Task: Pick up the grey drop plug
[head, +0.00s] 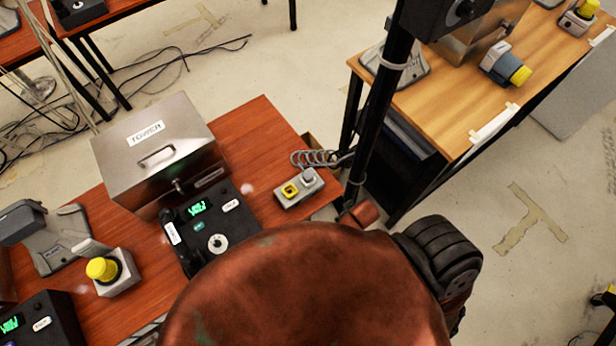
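A small grey block (289,203) sits near the right end of the red-brown table, beside a black phone unit. Neither of my grippers shows in the head view. A large rounded rust-coloured shape fills the bottom middle and hides the near part of the table.
A steel box labelled TOWER (155,150) stands behind the black phone unit (212,225). A yellow knob on a grey base (112,270) is at left. A black post and coiled cord (318,158) stand near the block. A wooden table (445,105) is at right.

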